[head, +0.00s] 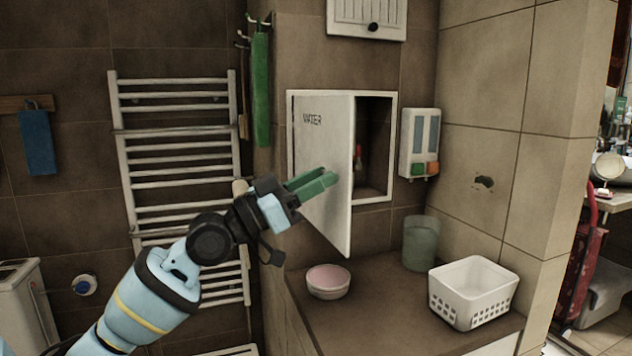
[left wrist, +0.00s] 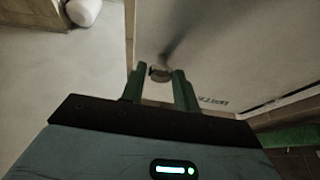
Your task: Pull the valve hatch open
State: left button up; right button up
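The valve hatch is a white door (head: 324,140) marked "WATER" in the wall, and it stands partly open. Its free right edge swings out toward me, and the dark recess (head: 374,140) shows behind it. A slim object with a red part (head: 357,158) shows inside. My left gripper (head: 326,180) has green fingers in front of the door's outer face. In the left wrist view the fingers (left wrist: 159,80) are apart, with a small round knob (left wrist: 160,73) between their tips. Gaps seem to show beside the knob. In the head view the fingers hide the knob. My right gripper is not in view.
A brown counter (head: 385,305) below holds a pink bowl (head: 328,281), a green-grey bin (head: 420,243) and a white basket (head: 473,290). A white dispenser (head: 419,143) hangs right of the recess. A towel rail (head: 178,145) and green towel (head: 261,90) are at left.

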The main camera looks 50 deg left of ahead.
pick_arm(q)
jog(key=shift+o, duration=1.3)
jog(key=shift+f, duration=0.1)
jog(key=b+v, duration=0.4)
jog(key=v, duration=0.3)
jog(key=shift+s, duration=0.35)
jog(key=shift+a+f, duration=0.1)
